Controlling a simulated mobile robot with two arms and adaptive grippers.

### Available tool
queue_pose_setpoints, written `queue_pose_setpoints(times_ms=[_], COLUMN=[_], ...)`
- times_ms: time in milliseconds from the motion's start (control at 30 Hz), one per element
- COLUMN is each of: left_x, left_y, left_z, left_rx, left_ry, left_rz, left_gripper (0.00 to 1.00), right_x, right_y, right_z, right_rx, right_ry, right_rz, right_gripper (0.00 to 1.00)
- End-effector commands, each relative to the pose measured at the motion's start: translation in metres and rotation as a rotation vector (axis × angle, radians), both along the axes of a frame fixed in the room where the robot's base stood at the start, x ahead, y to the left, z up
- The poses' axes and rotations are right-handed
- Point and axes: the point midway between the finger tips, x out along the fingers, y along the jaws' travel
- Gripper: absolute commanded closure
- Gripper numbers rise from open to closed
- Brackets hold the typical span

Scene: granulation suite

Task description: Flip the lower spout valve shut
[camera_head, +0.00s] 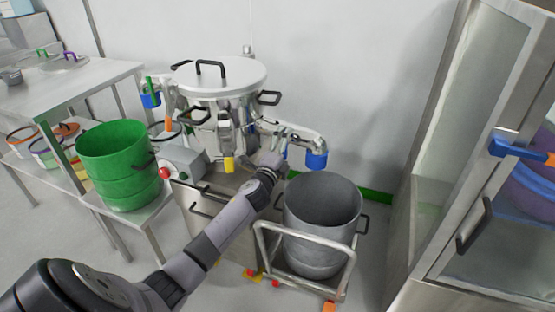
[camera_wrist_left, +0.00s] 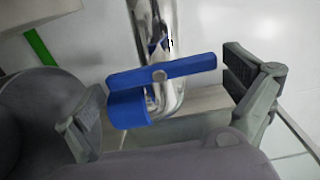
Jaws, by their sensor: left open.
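The spout (camera_head: 305,138) is a shiny metal pipe on the right of the lidded vessel, with a blue end piece (camera_head: 316,159). In the left wrist view a blue valve handle (camera_wrist_left: 185,70) lies slanted across the pipe (camera_wrist_left: 156,30), pivoted on a round pin. A blue collar (camera_wrist_left: 128,108) sits just below it. My left gripper (camera_head: 272,160) is beside the spout, left of its blue end. Its fingers are open (camera_wrist_left: 165,82), one on each side of the handle, with gaps visible. My right gripper is out of view.
A grey metal drum (camera_head: 318,212) stands below the spout in a railed cart (camera_head: 345,272). A green bucket (camera_head: 117,165) stands on a small stand at left. A glass-doored cabinet (camera_head: 455,130) with a blue handle is at right. The lidded vessel (camera_head: 220,78) is behind my arm.

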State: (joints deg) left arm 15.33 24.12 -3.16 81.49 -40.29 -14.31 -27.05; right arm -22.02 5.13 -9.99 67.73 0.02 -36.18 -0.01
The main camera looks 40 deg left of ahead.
Motion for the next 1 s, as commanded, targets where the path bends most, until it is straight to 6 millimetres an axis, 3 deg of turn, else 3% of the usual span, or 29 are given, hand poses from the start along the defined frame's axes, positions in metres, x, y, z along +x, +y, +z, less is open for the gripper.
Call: queue_pose_setpoints(times_ms=[300, 500, 700, 1000], left_x=[-0.060, -0.091, -0.103, -0.104], left_y=[-0.015, -0.022, -0.025, -0.025], left_z=[-0.002, -0.001, -0.001, 0.000], left_rx=[0.002, 0.001, 0.001, 0.002], left_ry=[0.004, 0.003, 0.002, 0.001], left_rz=[-0.002, 0.000, 0.000, 0.000], left_gripper=[0.00, 0.00, 0.00, 0.00], right_x=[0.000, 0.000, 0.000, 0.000], right_y=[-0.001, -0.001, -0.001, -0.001], right_z=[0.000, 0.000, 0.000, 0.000], right_rx=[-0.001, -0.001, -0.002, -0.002], right_ry=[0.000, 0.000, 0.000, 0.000], right_rz=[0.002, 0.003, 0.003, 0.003], right_gripper=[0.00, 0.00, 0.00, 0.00])
